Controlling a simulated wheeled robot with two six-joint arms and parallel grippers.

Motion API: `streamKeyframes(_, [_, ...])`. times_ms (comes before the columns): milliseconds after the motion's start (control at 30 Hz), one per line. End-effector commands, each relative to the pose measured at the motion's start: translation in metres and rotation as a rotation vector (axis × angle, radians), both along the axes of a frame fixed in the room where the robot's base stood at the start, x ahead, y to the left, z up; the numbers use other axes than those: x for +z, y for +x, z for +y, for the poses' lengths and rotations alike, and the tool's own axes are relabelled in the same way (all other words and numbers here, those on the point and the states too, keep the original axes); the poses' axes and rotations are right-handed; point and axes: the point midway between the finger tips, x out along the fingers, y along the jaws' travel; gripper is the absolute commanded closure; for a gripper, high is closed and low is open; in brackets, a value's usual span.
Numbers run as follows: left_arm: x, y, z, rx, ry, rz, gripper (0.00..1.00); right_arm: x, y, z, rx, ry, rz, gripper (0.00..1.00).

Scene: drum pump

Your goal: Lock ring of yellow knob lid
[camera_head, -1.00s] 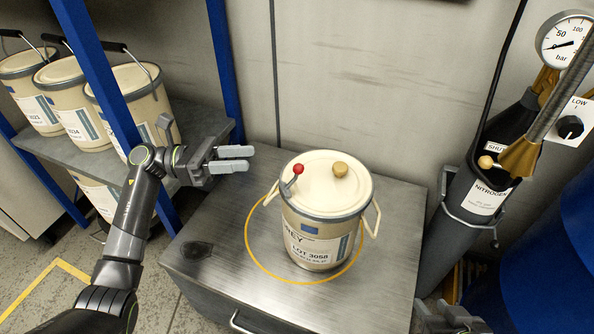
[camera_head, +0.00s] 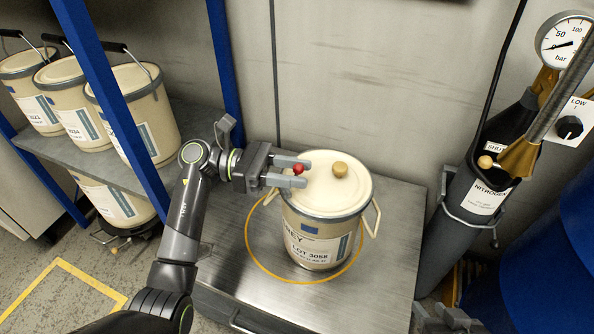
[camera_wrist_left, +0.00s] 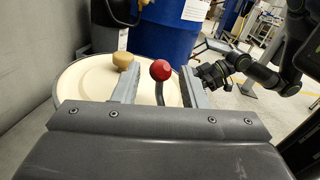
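The cream drum (camera_head: 318,235) stands upright inside the yellow circle on the metal cabinet top. Its pale lid (camera_head: 325,190) carries a tan-yellow knob (camera_head: 340,169) and, at the left rim, a lever with a red ball (camera_head: 298,169). My left gripper (camera_head: 299,172) is open at the lid's left side, with the red ball between its fingertips. The left wrist view shows the red ball (camera_wrist_left: 160,70) between the two spread fingers, with gaps visible, and the tan knob (camera_wrist_left: 122,60) beyond the left finger. My right gripper (camera_head: 450,318) shows only partly at the bottom edge; its fingers are unclear.
A blue rack with several cream drums (camera_head: 140,115) stands at the left. A grey nitrogen cylinder (camera_head: 470,200) with gauge and hose stands at the right, beside a blue drum (camera_head: 560,250). The cabinet top (camera_head: 390,270) is clear around the cream drum.

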Motion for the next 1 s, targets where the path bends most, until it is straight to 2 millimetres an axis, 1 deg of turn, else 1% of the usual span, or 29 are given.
streamKeyframes(100, [0.000,-0.001,-0.005,0.001,0.000,0.001,0.61,0.000,0.000,0.000,-0.001,-0.001,-0.003,0.64])
streamKeyframes(367, [0.000,-0.001,-0.006,0.001,0.000,0.001,0.61,0.001,0.001,0.000,-0.001,-0.001,-0.005,0.64])
streamKeyframes(667, [0.000,-0.001,-0.006,0.001,0.000,0.001,0.99,0.001,0.001,0.000,-0.001,-0.001,-0.005,0.64])
streamKeyframes(833, [0.000,-0.001,-0.007,-0.001,0.021,0.008,1.00,0.001,0.001,0.000,-0.001,-0.001,-0.006,0.64])
streamKeyframes(933, [-0.002,0.000,-0.010,-0.001,0.089,0.032,1.00,0.002,0.002,-0.001,-0.003,-0.006,-0.018,0.64])
streamKeyframes(967, [-0.003,0.000,-0.011,-0.001,0.116,0.041,1.00,0.003,0.005,-0.002,-0.004,-0.009,-0.032,0.64])
streamKeyframes(1000, [-0.004,0.001,-0.012,-0.001,0.155,0.057,1.00,0.009,0.011,-0.003,-0.005,-0.015,-0.069,0.64])
